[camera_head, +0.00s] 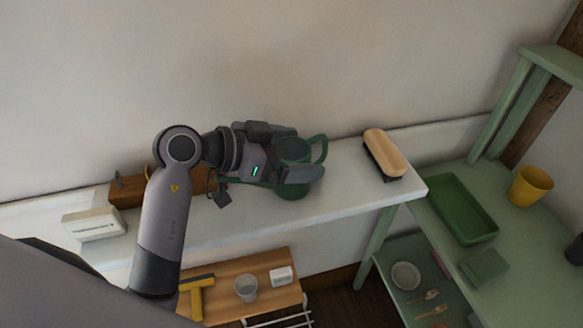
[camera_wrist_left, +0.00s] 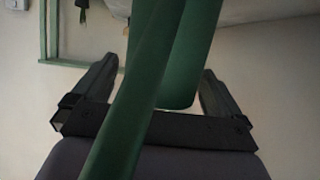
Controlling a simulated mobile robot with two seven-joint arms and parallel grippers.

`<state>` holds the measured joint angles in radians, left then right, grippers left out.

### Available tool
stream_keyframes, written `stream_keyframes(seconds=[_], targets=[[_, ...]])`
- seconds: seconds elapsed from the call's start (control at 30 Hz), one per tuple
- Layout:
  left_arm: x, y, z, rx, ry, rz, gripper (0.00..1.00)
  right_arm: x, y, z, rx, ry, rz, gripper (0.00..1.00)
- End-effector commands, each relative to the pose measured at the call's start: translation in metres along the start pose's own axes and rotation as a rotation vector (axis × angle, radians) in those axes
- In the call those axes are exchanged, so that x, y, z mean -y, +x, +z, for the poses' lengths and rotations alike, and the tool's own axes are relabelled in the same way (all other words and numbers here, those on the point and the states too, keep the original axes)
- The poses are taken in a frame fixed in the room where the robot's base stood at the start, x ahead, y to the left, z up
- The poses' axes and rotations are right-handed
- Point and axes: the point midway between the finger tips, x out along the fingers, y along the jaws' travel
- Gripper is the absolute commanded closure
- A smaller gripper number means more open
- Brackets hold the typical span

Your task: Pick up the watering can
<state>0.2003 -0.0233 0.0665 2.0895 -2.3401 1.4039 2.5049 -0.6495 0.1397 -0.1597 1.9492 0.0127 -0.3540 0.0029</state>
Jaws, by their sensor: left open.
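The green watering can (camera_head: 292,150) stands on the white shelf, with its loop handle at its right. My left gripper (camera_head: 300,174) is at the can and hides much of its body. In the left wrist view the can's green body (camera_wrist_left: 180,75) lies between the two spread fingers of my left gripper (camera_wrist_left: 160,95), and a long green part, likely the spout, crosses in front. The fingers are open, and I cannot tell whether either touches the can. My right gripper is not in view.
On the white shelf (camera_head: 345,205) are a wooden-topped brush (camera_head: 385,153), a white box (camera_head: 94,224) and a brown wooden box (camera_head: 128,192). A green rack at right holds a green tray (camera_head: 455,208) and a yellow pot (camera_head: 530,186). The wall is close behind.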

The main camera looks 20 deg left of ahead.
Motion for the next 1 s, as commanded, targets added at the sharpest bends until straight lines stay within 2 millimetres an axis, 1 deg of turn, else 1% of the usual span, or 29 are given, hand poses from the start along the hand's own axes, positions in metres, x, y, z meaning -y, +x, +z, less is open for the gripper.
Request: stream_keyframes(seconds=[0.03,0.13,0.33,0.37,0.4,0.47,0.5,0.57,0.6,0.77,0.83,0.93,1.0], targets=[[0.0,0.006,0.0,0.001,-0.001,0.0,0.0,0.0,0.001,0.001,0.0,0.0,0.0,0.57],[0.0,0.012,0.0,0.0,0.0,-0.001,0.0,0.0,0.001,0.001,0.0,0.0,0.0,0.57],[0.0,0.012,0.0,0.0,0.0,-0.001,0.0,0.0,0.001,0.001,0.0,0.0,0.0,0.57],[0.0,0.012,0.0,0.001,0.0,-0.001,0.03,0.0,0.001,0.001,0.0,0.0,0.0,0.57],[0.0,0.012,0.0,0.001,0.0,-0.001,0.16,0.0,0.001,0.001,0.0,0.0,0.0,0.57],[0.0,0.012,0.0,0.001,0.0,-0.001,0.36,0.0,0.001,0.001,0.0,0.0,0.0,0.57],[0.0,0.012,0.0,0.001,0.0,-0.001,0.49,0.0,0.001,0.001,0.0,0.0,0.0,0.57],[0.0,0.012,0.0,0.001,0.0,-0.001,0.68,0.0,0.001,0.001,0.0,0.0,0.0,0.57],[0.0,0.011,-0.001,-0.003,0.002,-0.002,0.71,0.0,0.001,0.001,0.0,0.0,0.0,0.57],[0.0,0.011,-0.002,-0.002,0.002,-0.002,0.71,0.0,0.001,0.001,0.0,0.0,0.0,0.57],[0.0,0.01,-0.004,-0.003,0.003,-0.002,0.71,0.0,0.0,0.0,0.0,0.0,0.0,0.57],[0.0,0.005,-0.016,-0.005,0.006,-0.003,0.71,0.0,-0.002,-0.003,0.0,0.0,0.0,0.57],[0.0,0.001,-0.028,-0.006,0.007,-0.003,0.71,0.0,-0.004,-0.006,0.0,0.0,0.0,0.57]])
